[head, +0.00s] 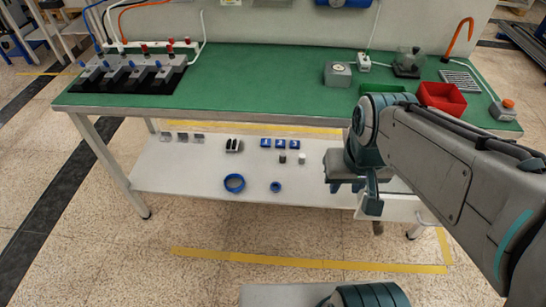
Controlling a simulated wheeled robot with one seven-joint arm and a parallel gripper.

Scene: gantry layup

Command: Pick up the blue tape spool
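Two blue ring-shaped things lie on the white lower shelf (190,178) under the bench. The larger blue ring (234,191) has a wide open centre and lies flat near the shelf's front edge. A smaller blue ring (276,190) lies to its right. Either could be the blue tape spool; I cannot tell which. My gripper (356,192) hangs in front of the bench, to the right of both rings and apart from them. I see nothing held in it, but its fingers are partly hidden and too small to judge.
Black rollers (234,146), several small blue blocks (280,144) and a white cylinder (302,159) stand farther back on the shelf. The green bench top (260,75) overhangs it. A red bin (441,96) sits up there at right.

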